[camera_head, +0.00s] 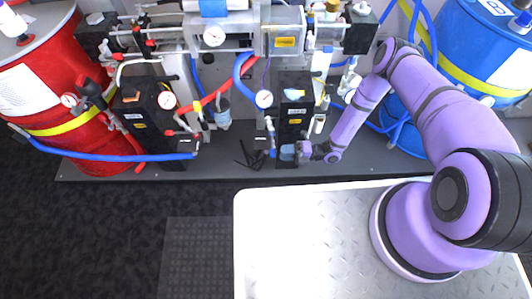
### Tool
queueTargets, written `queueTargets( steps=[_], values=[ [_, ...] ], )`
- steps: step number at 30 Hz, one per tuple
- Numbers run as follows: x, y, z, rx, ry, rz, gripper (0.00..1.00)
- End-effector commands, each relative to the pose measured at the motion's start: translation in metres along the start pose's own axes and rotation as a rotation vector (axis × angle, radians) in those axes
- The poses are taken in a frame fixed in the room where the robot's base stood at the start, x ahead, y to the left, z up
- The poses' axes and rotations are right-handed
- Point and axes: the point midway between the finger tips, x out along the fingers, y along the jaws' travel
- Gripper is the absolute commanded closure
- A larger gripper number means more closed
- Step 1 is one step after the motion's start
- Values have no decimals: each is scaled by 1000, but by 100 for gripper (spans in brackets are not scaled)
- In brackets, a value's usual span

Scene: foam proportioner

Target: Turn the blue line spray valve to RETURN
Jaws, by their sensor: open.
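The proportioner's blue side is right of centre in the head view. It has a black pump block (294,111) with a round gauge (264,99) at its left and a blue hose (239,72) curving above. A small blue fitting (272,153) sits low at the block's left edge. The blue line spray valve's handle is too small to pick out, so I cannot tell its position. My gripper (301,152) is at the foot of the black block, reaching in from the right. It is open; its fingers are small and partly blend with the parts behind, and contact is unclear.
A red drum (52,84) stands at the left, with a long blue hose (105,156) in front. A blue drum (462,60) stands at the right behind my arm. Gauges, hoses and fittings crowd around the machine. The dark floor (110,230) at front left is clear.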

Motion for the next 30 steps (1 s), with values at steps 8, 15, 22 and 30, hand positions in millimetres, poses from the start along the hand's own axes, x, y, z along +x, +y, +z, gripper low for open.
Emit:
queueTargets(
  steps=[8, 15, 22, 30],
  values=[
    [48, 0, -1, -1, 3, -1, 57],
    [68, 0, 0, -2, 1, -1, 57],
    [71, 0, 0, -1, 1, -1, 57],
    [70, 0, 0, -1, 1, -1, 96]
  ],
)
